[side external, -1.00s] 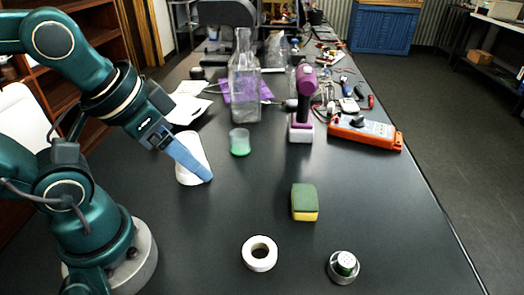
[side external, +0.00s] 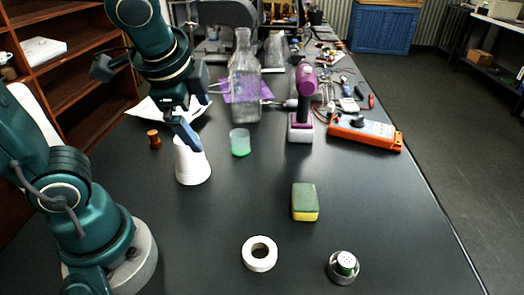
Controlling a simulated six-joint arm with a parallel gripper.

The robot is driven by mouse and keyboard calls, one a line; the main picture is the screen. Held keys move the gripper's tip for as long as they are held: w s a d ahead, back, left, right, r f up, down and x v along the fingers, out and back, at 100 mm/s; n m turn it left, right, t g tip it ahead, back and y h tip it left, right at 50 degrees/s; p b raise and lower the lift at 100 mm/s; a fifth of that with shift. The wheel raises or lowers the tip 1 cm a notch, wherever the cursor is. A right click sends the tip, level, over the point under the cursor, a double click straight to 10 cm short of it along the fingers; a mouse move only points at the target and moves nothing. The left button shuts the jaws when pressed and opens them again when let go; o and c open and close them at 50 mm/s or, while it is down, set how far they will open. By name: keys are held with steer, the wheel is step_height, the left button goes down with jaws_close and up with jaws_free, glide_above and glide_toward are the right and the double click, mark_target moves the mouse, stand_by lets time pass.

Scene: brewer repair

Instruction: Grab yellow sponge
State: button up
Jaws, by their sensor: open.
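The yellow sponge (side external: 305,202) has a green top and lies on the dark table, right of centre. My gripper (side external: 192,142) has blue fingers and is open. It hangs at or just above the top of a white cup-like object (side external: 191,162), to the left of and farther back than the sponge. Whether it touches the white object I cannot tell. Nothing shows between its fingers, and the sponge is well clear of it.
A white tape ring (side external: 260,254) and a small round metal part (side external: 343,267) lie in front of the sponge. A green-bottomed cup (side external: 240,142), a glass bottle (side external: 244,80), a purple drill (side external: 304,95) and an orange meter (side external: 364,132) stand behind. The table around the sponge is clear.

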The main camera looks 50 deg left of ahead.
steer(key=w+d+f+m+y, duration=0.1)
steer(key=w+m+y, duration=0.2)
steer(key=w+m, duration=0.3)
steer(key=m+t+y, duration=0.2)
steer(key=m+t, duration=0.1)
steer(key=m, duration=0.6)
glide_above(306, 201)
steer(key=a, duration=0.2)
step_height(306, 201, down, 9)
steer(key=shift+a, duration=0.15)
steer(key=d+f+m, duration=0.1)
steer(key=f, duration=0.1)
steer(key=s+d+f+m+t, duration=0.1)
steer(key=f, duration=0.1)
steer(key=s+d+f+m, duration=0.1)
steer(key=d+f, duration=0.1)
steer(key=shift+d+f+m, duration=0.1)
steer(key=shift+m, duration=0.2)
steer(key=shift+f, duration=0.15)
steer(key=shift+x, duration=2.35)
steer(key=c, duration=1.4)
